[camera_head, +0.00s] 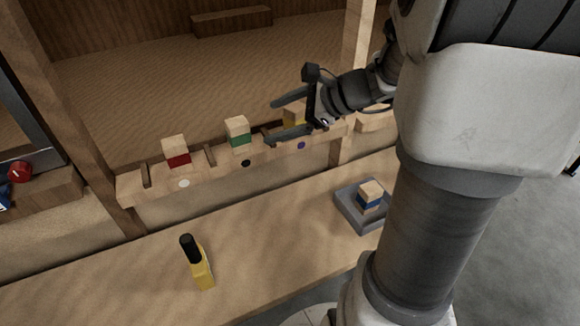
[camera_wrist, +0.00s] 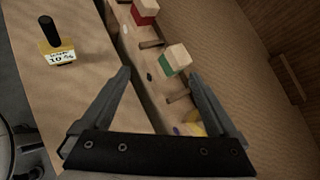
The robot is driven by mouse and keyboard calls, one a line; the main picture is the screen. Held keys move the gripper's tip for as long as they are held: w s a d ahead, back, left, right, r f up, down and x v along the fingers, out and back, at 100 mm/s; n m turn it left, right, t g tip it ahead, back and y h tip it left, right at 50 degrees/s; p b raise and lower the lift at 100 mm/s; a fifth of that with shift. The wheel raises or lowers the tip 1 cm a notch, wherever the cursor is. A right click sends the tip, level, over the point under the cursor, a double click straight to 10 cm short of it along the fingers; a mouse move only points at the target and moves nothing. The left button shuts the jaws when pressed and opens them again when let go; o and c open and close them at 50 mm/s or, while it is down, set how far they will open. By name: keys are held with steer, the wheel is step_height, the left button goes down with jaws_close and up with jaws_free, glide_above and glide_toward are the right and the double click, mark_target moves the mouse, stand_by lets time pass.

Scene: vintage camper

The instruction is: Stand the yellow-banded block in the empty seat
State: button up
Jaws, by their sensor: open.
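The yellow-banded block (camera_head: 292,119) is at the right part of the wooden rack (camera_head: 215,173), behind the purple dot. It looks upright, but my gripper hides part of it. In the wrist view the yellow block (camera_wrist: 197,129) shows only partly, low between the fingers and nearer the right one. My gripper (camera_head: 272,121) is open, with its fingers at either side of the block in the head view; I cannot tell whether they touch it. The red-banded block (camera_head: 177,153) stands behind the white dot, and the green-banded block (camera_head: 237,132) behind the black dot.
Thin wooden dividers (camera_head: 210,155) part the rack's seats. A blue-banded block (camera_head: 370,195) sits in a grey tray (camera_head: 348,208) on the counter. The counter between bottle and tray is clear.

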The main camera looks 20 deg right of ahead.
steer(key=s+a+r+n+g+h, duration=0.1)
steer(key=s+a+n+g+h, duration=0.25)
steer(key=s+a+n, duration=0.7)
steer(key=s+d+r+n+t+h, duration=0.15)
steer(key=s+d+n+h, duration=0.25)
steer(key=s+n, duration=0.6)
step_height(320, 180, up, 7)
steer(key=w+n+p, duration=0.1)
steer(key=w+p, duration=0.1)
steer(key=p, duration=0.4)
steer(key=shift+f+n, duration=0.15)
steer(key=shift+n, duration=0.2)
